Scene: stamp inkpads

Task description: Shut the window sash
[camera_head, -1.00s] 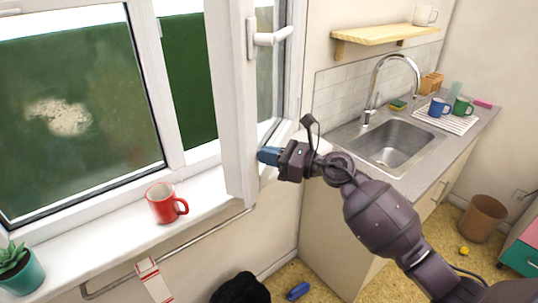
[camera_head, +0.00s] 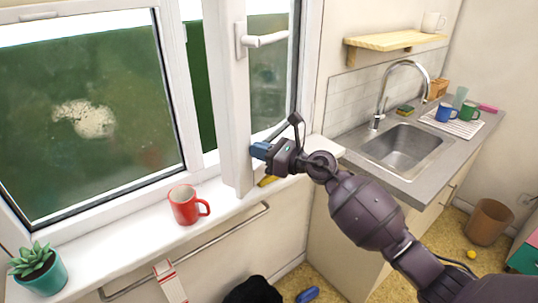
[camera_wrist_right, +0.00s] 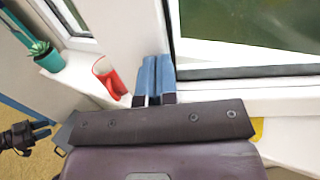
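The white window sash (camera_head: 228,100) stands open into the room, its white handle (camera_head: 262,41) near its free edge; a gap shows between it and the frame post on its left. My right gripper (camera_head: 261,150) is at the sash's lower part, its blue fingertips against or very close to the room side. In the right wrist view its fingers (camera_wrist_right: 154,80) lie side by side with nothing seen between them, pointing at the white sash. My left gripper (camera_wrist_right: 38,132) shows only at the left edge of the right wrist view, too small to tell its opening.
A red mug (camera_head: 184,206) stands on the white sill (camera_head: 130,232), left of the sash. A potted succulent (camera_head: 39,272) is at the far left. A yellow item (camera_head: 268,181) lies partly hidden by the sash. The sink counter (camera_head: 430,178) is on the right.

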